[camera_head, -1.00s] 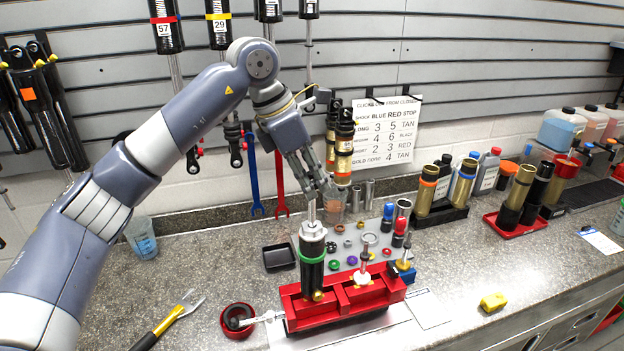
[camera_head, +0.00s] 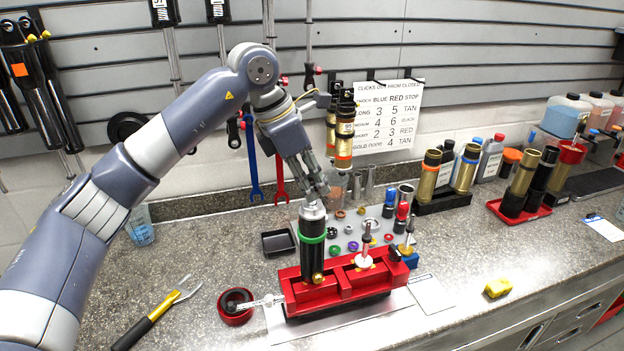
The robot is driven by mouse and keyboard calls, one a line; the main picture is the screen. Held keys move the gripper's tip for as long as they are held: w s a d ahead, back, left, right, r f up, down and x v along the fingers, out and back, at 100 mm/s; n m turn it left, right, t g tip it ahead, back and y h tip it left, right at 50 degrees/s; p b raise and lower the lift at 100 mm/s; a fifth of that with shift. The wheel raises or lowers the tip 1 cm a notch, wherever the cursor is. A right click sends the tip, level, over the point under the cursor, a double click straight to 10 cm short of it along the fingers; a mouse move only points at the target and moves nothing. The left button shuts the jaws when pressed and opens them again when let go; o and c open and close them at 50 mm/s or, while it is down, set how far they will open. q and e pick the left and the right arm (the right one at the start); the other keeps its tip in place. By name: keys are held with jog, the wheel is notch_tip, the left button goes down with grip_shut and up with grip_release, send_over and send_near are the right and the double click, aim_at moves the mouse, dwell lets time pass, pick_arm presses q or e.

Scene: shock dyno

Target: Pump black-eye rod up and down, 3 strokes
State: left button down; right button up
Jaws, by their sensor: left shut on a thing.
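A black shock body (camera_head: 318,255) with a green band and a silver top cap stands upright in the red vise (camera_head: 300,298) on the counter. My left gripper (camera_head: 320,192) is directly above the cap, shut on the upper end of the shock's rod. Only a very short piece of rod shows between the fingers and the cap. The black eye is hidden by the fingers. My right gripper is not in view.

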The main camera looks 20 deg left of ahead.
pick_arm(q)
jog(key=shift+f, duration=0.1)
jog(key=c, duration=1.5)
grip_release()
jog(key=shift+c, duration=0.2)
